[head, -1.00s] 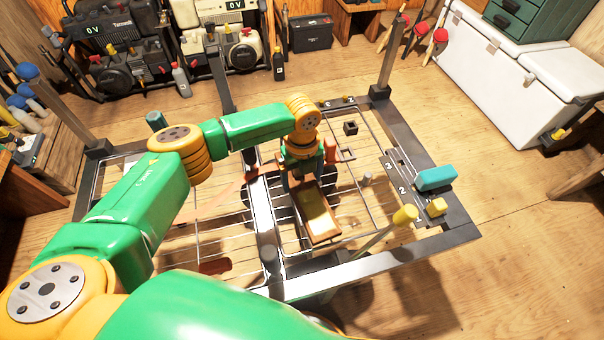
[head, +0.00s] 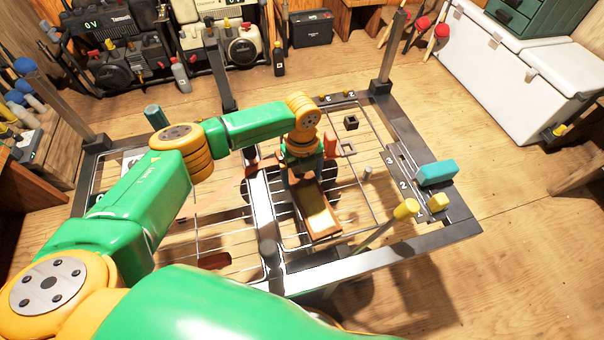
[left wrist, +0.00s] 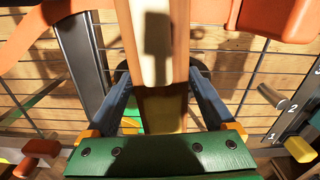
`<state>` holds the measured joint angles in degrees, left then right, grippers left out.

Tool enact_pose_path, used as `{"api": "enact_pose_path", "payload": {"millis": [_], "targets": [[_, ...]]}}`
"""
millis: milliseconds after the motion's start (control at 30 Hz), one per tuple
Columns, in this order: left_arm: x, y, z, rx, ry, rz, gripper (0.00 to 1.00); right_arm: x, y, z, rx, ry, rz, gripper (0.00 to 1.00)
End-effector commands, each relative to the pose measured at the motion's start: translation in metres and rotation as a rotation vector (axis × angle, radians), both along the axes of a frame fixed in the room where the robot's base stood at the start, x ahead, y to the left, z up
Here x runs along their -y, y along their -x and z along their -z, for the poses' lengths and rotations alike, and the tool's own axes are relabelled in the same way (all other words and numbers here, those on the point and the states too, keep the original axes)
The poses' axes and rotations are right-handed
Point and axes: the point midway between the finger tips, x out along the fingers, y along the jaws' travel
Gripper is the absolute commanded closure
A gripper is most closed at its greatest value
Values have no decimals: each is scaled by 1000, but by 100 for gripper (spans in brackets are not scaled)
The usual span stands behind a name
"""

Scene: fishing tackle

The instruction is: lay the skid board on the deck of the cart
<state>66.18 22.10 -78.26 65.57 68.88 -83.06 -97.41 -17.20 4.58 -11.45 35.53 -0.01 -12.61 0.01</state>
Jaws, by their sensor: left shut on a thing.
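The skid board (head: 318,212) is a narrow orange-brown board with a pale yellowish top. It extends toward the viewer from my left gripper (head: 302,178), over the wire deck of the cart (head: 350,215). My left gripper is shut on the board. In the left wrist view, the board (left wrist: 154,40) runs up from between the two dark fingers (left wrist: 160,90). I cannot tell whether the board touches the deck wires. My right gripper is out of view.
Corner posts (head: 388,58) stand up from the cart's frame. A teal block (head: 436,173), a yellow block (head: 438,202) and a yellow-tipped rod (head: 404,209) sit at its right side. A small black square piece (head: 351,123) lies at the back. A white cooler (head: 510,75) stands beyond.

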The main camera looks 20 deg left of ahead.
Motion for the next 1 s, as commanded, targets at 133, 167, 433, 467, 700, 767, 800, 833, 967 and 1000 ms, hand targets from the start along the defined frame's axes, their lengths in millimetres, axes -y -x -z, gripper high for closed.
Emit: {"api": "enact_pose_path", "payload": {"millis": [133,167,433,467,700,767,800,833,967,1000], "targets": [[0,0,3,1,1,0,100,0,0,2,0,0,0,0],[0,0,4,1,1,0,100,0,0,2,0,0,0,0],[1,0,9,1,2,0,100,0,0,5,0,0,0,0],[1,0,9,1,2,0,100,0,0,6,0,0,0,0],[0,0,9,1,2,0,0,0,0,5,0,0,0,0],[0,0,9,1,1,0,0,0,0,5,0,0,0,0],[0,0,7,1,1,0,0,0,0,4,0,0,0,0],[0,0,3,1,2,0,0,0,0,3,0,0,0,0],[1,-1,-27,3,2,1,0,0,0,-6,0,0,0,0],[0,-1,-35,4,2,1,0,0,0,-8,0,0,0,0]]}}
